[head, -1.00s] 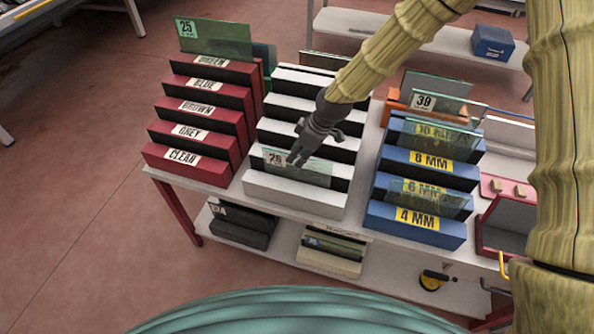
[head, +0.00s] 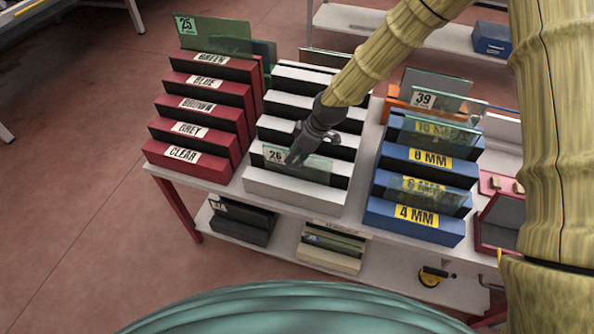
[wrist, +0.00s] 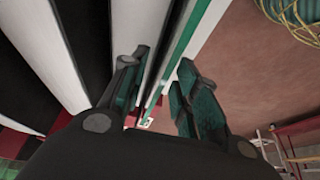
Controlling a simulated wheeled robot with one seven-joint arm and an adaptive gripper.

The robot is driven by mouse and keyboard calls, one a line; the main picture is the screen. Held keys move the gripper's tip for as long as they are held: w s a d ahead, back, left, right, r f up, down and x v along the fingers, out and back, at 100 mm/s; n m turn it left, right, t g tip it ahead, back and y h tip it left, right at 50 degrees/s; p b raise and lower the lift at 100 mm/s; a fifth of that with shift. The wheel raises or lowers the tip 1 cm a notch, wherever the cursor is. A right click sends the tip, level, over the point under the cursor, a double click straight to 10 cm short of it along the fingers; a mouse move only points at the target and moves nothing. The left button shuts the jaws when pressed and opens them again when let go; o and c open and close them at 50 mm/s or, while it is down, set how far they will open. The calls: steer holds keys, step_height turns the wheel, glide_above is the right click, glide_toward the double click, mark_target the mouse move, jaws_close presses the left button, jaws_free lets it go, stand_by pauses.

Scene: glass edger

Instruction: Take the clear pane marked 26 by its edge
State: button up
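The clear pane marked 26 (head: 318,172) stands in the front slot of the white rack (head: 293,190), its label at its left end. In the wrist view, the pane's green edge (wrist: 184,48) runs between my two fingers. My gripper (head: 293,160) is at the pane's upper edge, just right of the label, and hides part of the pane. In the wrist view my gripper (wrist: 164,75) is open, with a finger on each side of the pane's edge and gaps visible. Contact cannot be told.
A red rack (head: 185,155) with a pane marked 25 (head: 215,37) stands to the left. A blue rack (head: 414,222) with panes stands to the right, and a pane marked 39 (head: 450,105) behind it. The lower shelf (head: 285,247) holds more racks.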

steer(key=shift+f, duration=0.1)
stand_by(0.3)
jaws_close()
